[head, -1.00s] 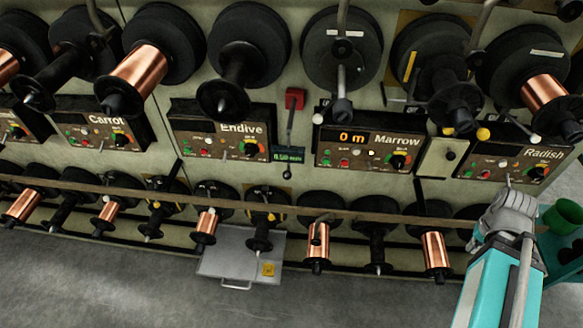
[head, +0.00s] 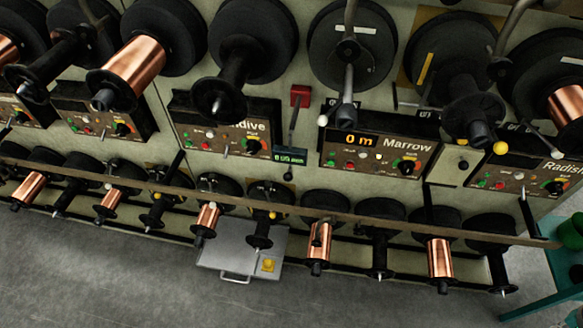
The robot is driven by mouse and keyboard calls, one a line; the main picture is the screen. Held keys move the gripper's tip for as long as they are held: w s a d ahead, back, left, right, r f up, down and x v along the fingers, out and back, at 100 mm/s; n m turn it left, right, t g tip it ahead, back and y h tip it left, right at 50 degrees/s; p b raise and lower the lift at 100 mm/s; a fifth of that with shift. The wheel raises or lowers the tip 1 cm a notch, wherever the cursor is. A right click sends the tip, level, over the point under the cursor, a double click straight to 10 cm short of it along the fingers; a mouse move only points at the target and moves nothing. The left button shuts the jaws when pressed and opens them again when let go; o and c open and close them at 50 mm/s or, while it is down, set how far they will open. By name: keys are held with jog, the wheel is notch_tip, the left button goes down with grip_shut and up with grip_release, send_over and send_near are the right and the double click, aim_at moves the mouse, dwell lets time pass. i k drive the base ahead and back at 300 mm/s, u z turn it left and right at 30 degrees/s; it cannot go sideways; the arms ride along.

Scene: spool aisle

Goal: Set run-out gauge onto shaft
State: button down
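A device that looks like the run-out gauge hangs on the panel between the Endive and Marrow units: a red block (head: 300,96), a thin dark rod below it, and a small green-lit display (head: 289,156) reading in mm. Its tip ends just below the display. Above the Marrow control box (head: 375,152), which shows 0 m, a black disc (head: 327,58) carries no copper. A grey rod crosses in front of the disc, so I cannot tell how much shaft is bare. The gauge is apart from this disc. My gripper is not in view.
Copper spools (head: 134,66) and empty black spindles fill the upper row. A long rail (head: 120,177) runs before the lower row of spools. A grey case (head: 240,258) with a yellow patch lies on the floor below. A teal stand (head: 560,285) is at the right. The front floor is clear.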

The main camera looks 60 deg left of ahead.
aim_at(289, 155)
jog(key=z, duration=0.3)
jog(key=k, duration=1.05)
jog(key=u, duration=2)
